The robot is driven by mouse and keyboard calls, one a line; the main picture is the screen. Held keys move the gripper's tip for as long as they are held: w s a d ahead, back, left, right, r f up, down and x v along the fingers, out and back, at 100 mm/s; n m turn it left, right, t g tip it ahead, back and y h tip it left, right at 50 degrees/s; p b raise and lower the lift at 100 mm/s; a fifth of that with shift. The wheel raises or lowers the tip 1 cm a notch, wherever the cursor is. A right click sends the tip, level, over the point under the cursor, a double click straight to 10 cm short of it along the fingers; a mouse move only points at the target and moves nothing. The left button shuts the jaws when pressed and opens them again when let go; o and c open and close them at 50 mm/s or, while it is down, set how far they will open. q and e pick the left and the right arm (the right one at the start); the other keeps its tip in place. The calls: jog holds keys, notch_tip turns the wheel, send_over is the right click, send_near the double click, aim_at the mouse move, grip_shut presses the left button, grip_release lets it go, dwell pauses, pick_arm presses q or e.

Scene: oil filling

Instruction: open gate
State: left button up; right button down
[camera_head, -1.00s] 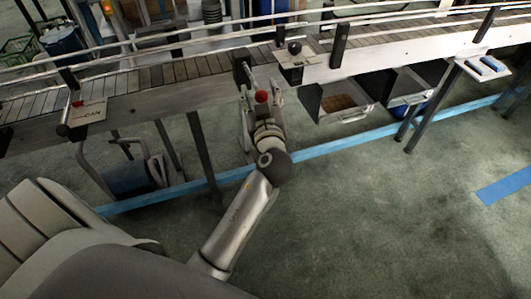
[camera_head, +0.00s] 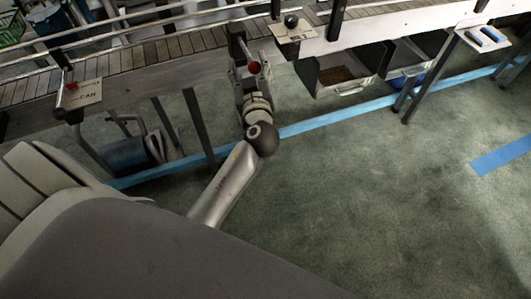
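A long conveyor (camera_head: 185,47) with a slatted belt and pale side wall crosses the upper part of the head view. My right gripper is not in view.
A plate marked CAN (camera_head: 87,95) and another lettered plate (camera_head: 293,33) with a black knob are on the conveyor's edge. Open drawers (camera_head: 338,72) hang below it. A small side shelf (camera_head: 482,38) is at right. The green floor (camera_head: 370,200) is clear.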

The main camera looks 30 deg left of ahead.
pick_arm(q)
jog(key=s+d+f+m+g+h+p, duration=0.1)
jog(key=s+d+f+m+h, duration=0.1)
jog(key=f, duration=0.8)
jog(key=s+d+f+m+g+h+p, duration=0.1)
jog(key=s+d+f+m+g+h, duration=0.1)
jog(key=f, duration=0.8)
jog(key=s+d+f+m+g+h+p, duration=0.1)
jog(key=d+f+m+h, duration=0.2)
jog(key=f, duration=0.7)
jog(key=shift+s+d+f+m, duration=0.15)
jog(key=shift+s+d+m, duration=0.2)
jog(key=shift+m, duration=0.45)
jog(key=shift+a, duration=0.1)
jog(key=s+d+f+m+g+h, duration=0.25)
jog(key=s+f+g, duration=0.25)
jog(key=s+f, duration=1.2)
jog(key=s+f+g, duration=0.1)
jog(key=s+f, duration=0.2)
jog(key=s, duration=0.4)
jog(key=s+a+f+g+h, duration=0.1)
jog(key=s+f, duration=0.3)
jog(key=s, duration=0.4)
jog(key=s+f+m+g, duration=0.1)
jog(key=s+f+g, duration=0.1)
jog(key=s, duration=0.6)
jog(key=shift+s+a+f, duration=0.15)
jog(key=shift+a+f, duration=0.25)
jog(key=shift+f, duration=0.45)
